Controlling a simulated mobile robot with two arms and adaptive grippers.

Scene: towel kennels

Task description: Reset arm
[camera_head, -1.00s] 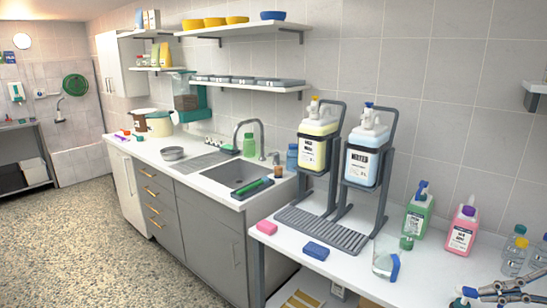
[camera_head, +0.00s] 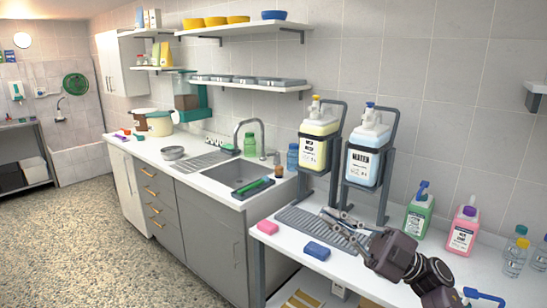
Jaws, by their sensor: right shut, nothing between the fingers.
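My right gripper (camera_head: 335,222) reaches in from the lower right, its dark wrist crossing the table's front part. Its thin metal fingers point left and are shut with nothing between them. The fingertips show in front of the grey ribbed drip tray (camera_head: 292,217); I cannot tell whether they touch it. My left gripper is not in view.
Two dispenser jugs, yellow (camera_head: 314,150) and blue (camera_head: 366,155), stand in a rack behind my gripper. Green (camera_head: 417,219) and pink (camera_head: 462,238) bottles stand right. The sink (camera_head: 238,174) lies farther left.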

